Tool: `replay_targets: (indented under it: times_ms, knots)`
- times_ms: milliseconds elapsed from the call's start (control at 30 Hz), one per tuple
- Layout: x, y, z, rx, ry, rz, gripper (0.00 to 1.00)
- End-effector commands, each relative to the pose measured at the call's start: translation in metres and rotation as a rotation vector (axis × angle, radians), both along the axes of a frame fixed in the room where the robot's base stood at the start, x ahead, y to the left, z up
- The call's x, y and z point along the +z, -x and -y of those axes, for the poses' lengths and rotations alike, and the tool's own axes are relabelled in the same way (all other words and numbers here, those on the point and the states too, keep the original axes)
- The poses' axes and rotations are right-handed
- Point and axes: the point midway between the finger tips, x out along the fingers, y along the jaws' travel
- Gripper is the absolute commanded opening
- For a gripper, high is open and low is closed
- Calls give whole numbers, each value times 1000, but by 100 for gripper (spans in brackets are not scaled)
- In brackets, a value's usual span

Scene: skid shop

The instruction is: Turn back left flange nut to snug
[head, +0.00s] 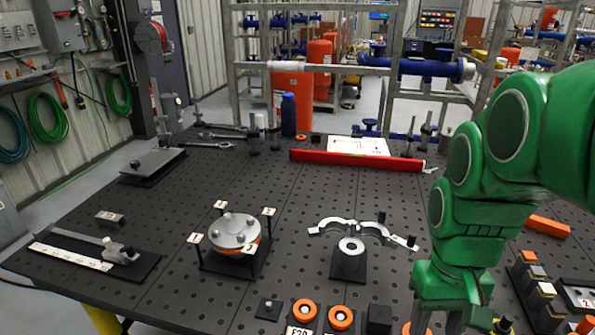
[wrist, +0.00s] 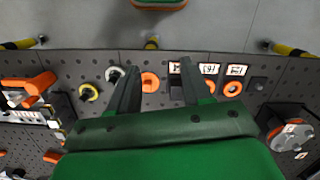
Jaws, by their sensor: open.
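The round grey flange (head: 234,230) with an orange layer under it sits on a dark stand at the left-centre of the table in the head view. Several bolts with nuts stand on its top, and small numbered tags surround it. The back left flange nut (head: 227,217) is small, and its tightness cannot be told. The flange also shows at the right of the wrist view (wrist: 291,136). My gripper (wrist: 157,84) is open and empty, over the table's front part, well to the right of the flange in the head view. Its fingertips are hidden in the head view.
Orange rings (head: 341,318) lie at the front edge. A red bar (head: 358,160) and a blue bottle (head: 288,115) are behind. A caliper-like tool (head: 92,243) lies left.

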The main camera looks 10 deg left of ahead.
Motion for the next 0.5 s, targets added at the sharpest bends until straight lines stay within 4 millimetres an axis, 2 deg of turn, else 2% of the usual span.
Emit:
replay_targets:
  times_ms: [33,267,500]
  knots:
    - [4,-14,-5,26,-1,3,49]
    - [22,-67,-30,146,-10,12,49]
    - [35,-122,-63,275,-18,25,49]
